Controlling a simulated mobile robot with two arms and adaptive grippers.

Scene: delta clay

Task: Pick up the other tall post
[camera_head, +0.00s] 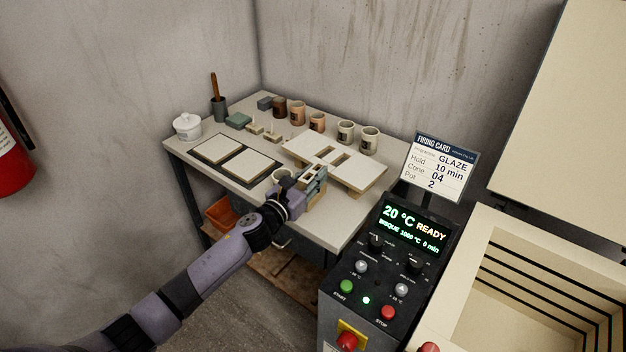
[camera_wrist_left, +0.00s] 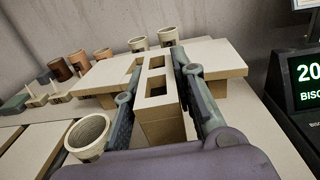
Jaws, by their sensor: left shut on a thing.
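My left gripper (camera_head: 312,178) is shut on a tan tall post (camera_wrist_left: 157,100) with square openings in its top face. In the left wrist view the post stands between both fingers of the gripper (camera_wrist_left: 152,88). In the head view the gripper is at the front of the work table, just in front of a pale slab (camera_head: 362,172) with openings, which sits raised on supports. Whether the post's foot touches the table is hidden. I cannot make out a second tall post clearly. My right gripper is not in view.
A cream cup (camera_wrist_left: 88,137) stands close beside the left finger. Several cups, including a cream one (camera_head: 370,138), line the back. Two pale boards (camera_head: 250,165) lie at left, near small stilts (camera_head: 272,135). The control panel (camera_head: 375,270) and open kiln (camera_head: 490,240) are at right.

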